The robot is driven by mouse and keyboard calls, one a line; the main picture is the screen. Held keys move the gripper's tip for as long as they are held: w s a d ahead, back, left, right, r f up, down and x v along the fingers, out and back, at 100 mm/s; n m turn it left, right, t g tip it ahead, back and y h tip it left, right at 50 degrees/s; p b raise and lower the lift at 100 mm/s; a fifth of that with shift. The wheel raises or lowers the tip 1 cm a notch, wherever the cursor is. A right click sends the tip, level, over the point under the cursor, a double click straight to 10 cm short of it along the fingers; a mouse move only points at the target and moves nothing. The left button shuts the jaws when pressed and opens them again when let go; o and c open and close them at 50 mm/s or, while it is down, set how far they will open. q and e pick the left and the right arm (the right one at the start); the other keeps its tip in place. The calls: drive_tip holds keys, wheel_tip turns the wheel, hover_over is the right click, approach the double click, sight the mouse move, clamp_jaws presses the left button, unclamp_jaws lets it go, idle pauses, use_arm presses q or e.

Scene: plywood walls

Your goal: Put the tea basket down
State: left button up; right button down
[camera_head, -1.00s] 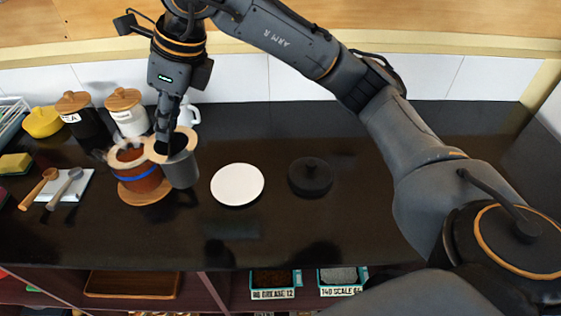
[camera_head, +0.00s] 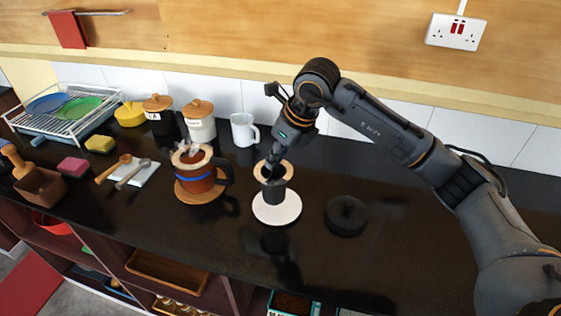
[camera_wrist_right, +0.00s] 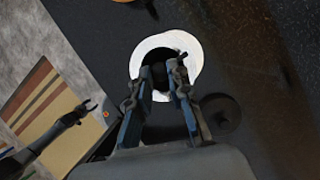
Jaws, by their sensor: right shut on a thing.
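The tea basket (camera_head: 272,194) is a dark grey cup with a pale wooden rim. My right gripper (camera_head: 271,172) is shut on it at the rim. It is roughly upright over the white round plate (camera_head: 277,215); I cannot tell whether it touches. In the right wrist view, my right gripper (camera_wrist_right: 160,92) reaches down over the white plate (camera_wrist_right: 192,51), and the basket is mostly hidden and dark. A dark claw (camera_wrist_right: 88,107) at the left of that view looks like my left gripper; its opening is unclear.
A steaming brown pot (camera_head: 196,177) with a blue band stands on a wooden mat to the left. A black lid (camera_head: 346,214) lies right of the plate. A white mug (camera_head: 243,130) and two lidded canisters stand behind. The counter to the right is clear.

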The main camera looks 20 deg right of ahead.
sight(280, 169)
drive_tip(key=f+p, duration=0.1)
drive_tip(key=w+d+f, duration=0.1)
drive_tip(key=f, duration=0.1)
drive_tip(key=f+p, duration=0.1)
drive_tip(key=f, duration=0.1)
drive_tip(key=shift+w+d+p, duration=0.15)
drive_tip(key=shift+p, duration=0.2)
drive_tip(key=shift+f, duration=0.25)
drive_tip(key=shift+f+b, duration=0.15)
drive_tip(key=shift+b, duration=0.2)
drive_tip(key=c, duration=1.3)
unclamp_jaws()
drive_tip(key=shift+o, duration=0.2)
